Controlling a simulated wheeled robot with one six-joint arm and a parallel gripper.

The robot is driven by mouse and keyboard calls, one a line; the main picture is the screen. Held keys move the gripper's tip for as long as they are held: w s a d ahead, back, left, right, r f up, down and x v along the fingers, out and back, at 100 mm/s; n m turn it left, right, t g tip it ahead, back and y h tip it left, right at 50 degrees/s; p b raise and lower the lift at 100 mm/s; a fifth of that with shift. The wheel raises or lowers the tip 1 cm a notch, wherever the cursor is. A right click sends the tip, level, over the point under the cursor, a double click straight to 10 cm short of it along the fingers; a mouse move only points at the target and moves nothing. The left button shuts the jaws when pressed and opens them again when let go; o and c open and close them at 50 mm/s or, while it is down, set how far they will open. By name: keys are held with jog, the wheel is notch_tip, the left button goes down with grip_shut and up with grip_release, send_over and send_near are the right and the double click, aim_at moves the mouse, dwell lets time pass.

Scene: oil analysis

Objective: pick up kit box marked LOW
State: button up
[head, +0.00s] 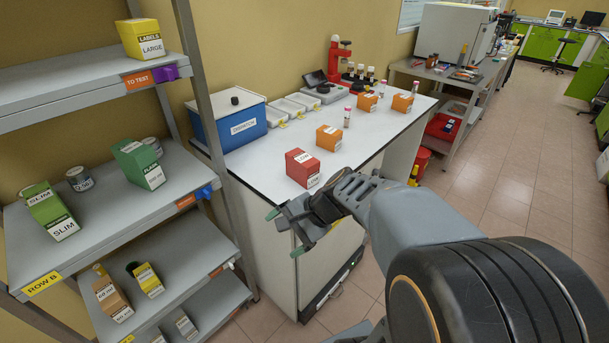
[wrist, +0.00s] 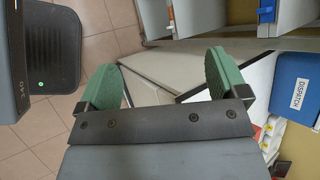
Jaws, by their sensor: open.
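A red kit box (head: 302,168) with a white label, which appears to read LOW, sits near the front edge of the white bench (head: 255,172) in the head view. My gripper (head: 284,232) is open and empty, in front of the bench edge, apart from the red box and nearer to me. In the wrist view its two green fingertips (wrist: 162,78) are spread wide with nothing between them. I cannot make out the red box in the wrist view.
Orange boxes (head: 329,138) stand farther along the bench. A blue DISPATCH box (head: 236,125) stands at its left end and shows in the wrist view (wrist: 299,95). A shelf rack (head: 105,205) with labelled boxes is at left. The tiled floor (head: 510,190) at right is clear.

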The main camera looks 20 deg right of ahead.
jog(key=w+d+f+m+t+y+b, duration=0.1)
jog(key=w+d+f+m+t+y, duration=0.1)
jog(key=w+m, duration=0.15)
jog(key=m+t+h+b, duration=0.35)
jog(key=m+t, duration=0.75)
jog(key=m, duration=0.5)
send_near(314, 171)
jog(key=a, duration=0.2)
jog(key=shift+m+t+h, duration=0.25)
jog(key=shift+t, duration=0.05)
jog(key=x, duration=0.3)
jog(key=d+x, duration=0.1)
jog(key=x, duration=0.2)
jog(key=shift+w+f, duration=0.25)
jog(key=shift+w, duration=0.35)
jog(key=shift+x, duration=3.15)
jog(key=shift+c, duration=0.4)
jog(key=c, duration=1.1)
jog(key=shift+r, duration=0.1)
